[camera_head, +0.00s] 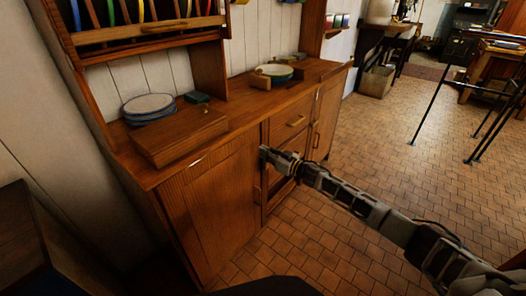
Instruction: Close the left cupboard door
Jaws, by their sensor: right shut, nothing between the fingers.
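The left cupboard door (212,205) is a brown wooden panel at the lower left of the cupboard front. It looks flush or nearly flush with the front; I cannot tell whether a small gap is left. Its handle (257,195) is near its right edge. My right gripper (263,151) is shut and empty, with its tips by the upper right edge of this door. I cannot tell whether they touch it. The gripper and arm hide part of the drawers behind. My left gripper is not in view.
The cupboard top (235,131) holds stacked plates (149,106), a wooden box (178,137) and a bowl (273,71). A drawer (291,121) and a right door (327,112) are further along. Tiled floor (385,130) lies clear at the right, before a black metal frame (435,103).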

